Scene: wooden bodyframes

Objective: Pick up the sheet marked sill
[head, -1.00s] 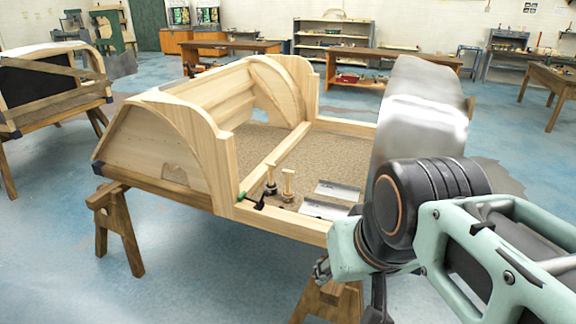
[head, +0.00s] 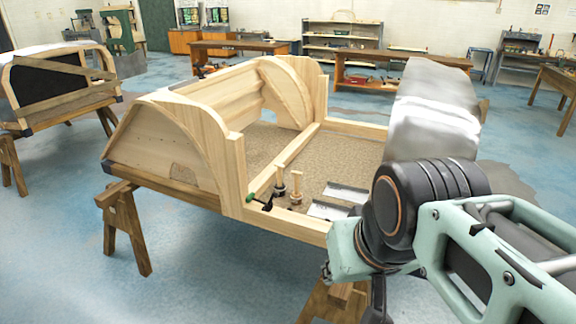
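Two small light metal sheets lie inside the near part of the wooden bodyframe (head: 232,175). The farther sheet (head: 346,190) lies just beyond the nearer sheet (head: 326,209). No marking can be read on either, so I cannot tell which is marked sill. My arm covers the right end of the nearer sheet. My gripper (head: 378,303) shows only as a dark part below my wrist, at the bottom edge of the picture. It is on the near side of the frame, apart from the sheets. Its fingertips are hidden or out of the picture.
Two wooden-handled tools (head: 296,188) and a green-handled tool (head: 258,201) are left of the sheets. A large silvery curved panel (head: 436,110) stands at the frame's right. Sawhorses (head: 126,230) support the frame. Blue floor is clear at the front left.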

